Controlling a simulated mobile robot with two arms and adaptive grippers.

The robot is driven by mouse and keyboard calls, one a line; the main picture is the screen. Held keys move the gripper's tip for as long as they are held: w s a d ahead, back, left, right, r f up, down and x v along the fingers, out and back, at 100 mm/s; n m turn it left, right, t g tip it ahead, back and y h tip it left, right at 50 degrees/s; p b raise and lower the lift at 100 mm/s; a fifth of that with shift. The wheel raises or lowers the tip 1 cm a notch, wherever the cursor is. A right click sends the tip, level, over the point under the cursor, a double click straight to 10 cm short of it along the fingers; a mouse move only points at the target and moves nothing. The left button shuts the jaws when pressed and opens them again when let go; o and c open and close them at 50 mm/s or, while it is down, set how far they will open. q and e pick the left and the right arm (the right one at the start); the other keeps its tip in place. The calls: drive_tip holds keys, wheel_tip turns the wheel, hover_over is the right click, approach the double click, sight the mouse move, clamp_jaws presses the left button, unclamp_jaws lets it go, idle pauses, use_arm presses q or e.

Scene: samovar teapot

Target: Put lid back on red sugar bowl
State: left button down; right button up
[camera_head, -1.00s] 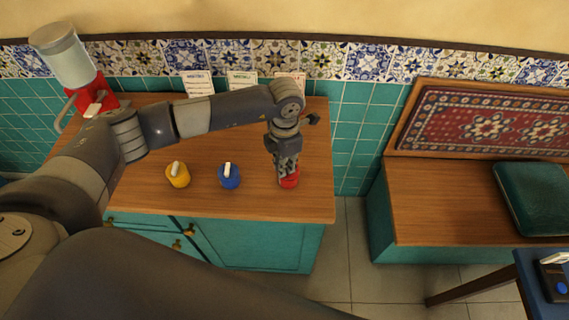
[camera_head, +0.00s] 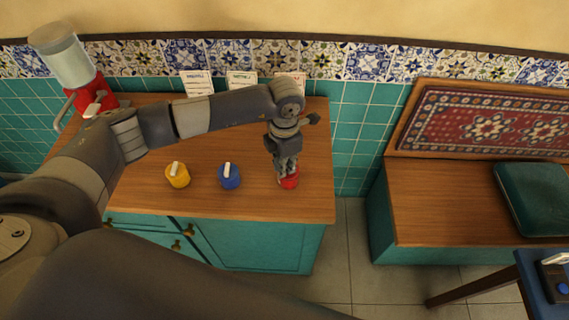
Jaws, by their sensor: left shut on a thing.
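The red sugar bowl (camera_head: 290,182) stands near the front right of the wooden counter. My left gripper (camera_head: 287,172) points down right over it and hides most of its top. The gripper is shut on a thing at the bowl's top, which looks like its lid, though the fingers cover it. I cannot tell whether the lid sits flush on the bowl. My right gripper is not in view.
A blue bowl (camera_head: 229,181) and a yellow bowl (camera_head: 177,179), each with a white piece on top, stand to the left on the counter (camera_head: 150,202). A red dispenser (camera_head: 90,92) is at the back left. Cards (camera_head: 242,83) lean at the wall. A bench (camera_head: 440,200) is at right.

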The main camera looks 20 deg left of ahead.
use_arm(q)
drive_tip(key=c, duration=1.6)
unclamp_jaws()
drive_tip(key=o, duration=0.5)
drive_tip(key=shift+r+p, duration=1.85)
drive_tip(key=shift+r, duration=1.65)
